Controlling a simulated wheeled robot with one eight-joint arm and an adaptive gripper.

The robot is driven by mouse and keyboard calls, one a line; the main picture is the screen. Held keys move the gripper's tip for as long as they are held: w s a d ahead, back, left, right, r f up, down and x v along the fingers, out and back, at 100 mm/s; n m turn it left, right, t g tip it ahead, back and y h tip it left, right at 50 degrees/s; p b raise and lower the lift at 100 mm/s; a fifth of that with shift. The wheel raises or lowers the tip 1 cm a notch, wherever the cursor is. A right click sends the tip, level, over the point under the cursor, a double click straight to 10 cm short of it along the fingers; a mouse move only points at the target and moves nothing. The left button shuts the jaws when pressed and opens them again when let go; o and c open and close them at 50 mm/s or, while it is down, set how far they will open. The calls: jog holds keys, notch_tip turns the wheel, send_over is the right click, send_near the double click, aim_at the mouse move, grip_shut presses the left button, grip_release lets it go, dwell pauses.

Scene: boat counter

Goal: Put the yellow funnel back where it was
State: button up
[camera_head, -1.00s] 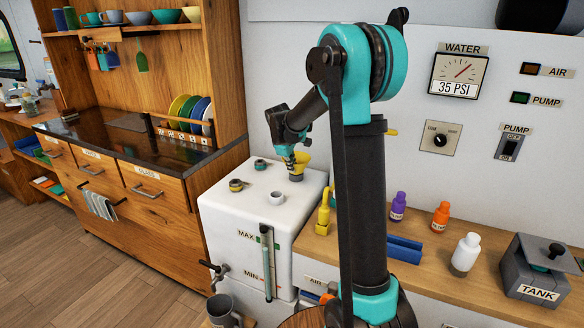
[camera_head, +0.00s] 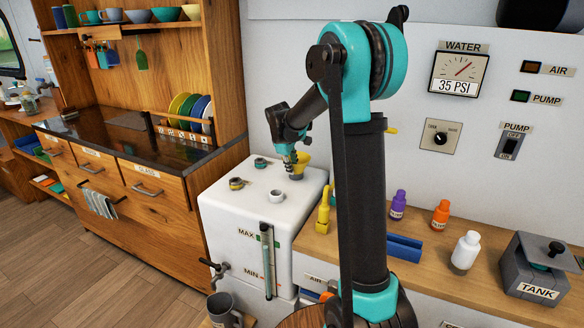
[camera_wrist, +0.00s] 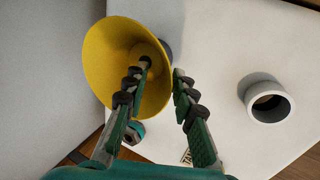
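The yellow funnel (camera_head: 304,162) is at the back of the white tank's (camera_head: 235,205) top, over a grey neck (camera_head: 296,176). In the wrist view the funnel (camera_wrist: 112,50) shows its wide mouth. My gripper (camera_head: 291,165) is beside the funnel, pointing down. In the wrist view my gripper's fingertips (camera_wrist: 162,68) are apart, with a gap between them. The left finger overlaps the funnel's mouth and the right finger is just outside its rim. Whether either finger touches the funnel cannot be told.
Purple, orange and white bottles stand farther right. A grey mug (camera_head: 222,308) is below the tap.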

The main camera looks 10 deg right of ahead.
jog(key=v, duration=1.2)
jog(key=shift+s+r, duration=0.1)
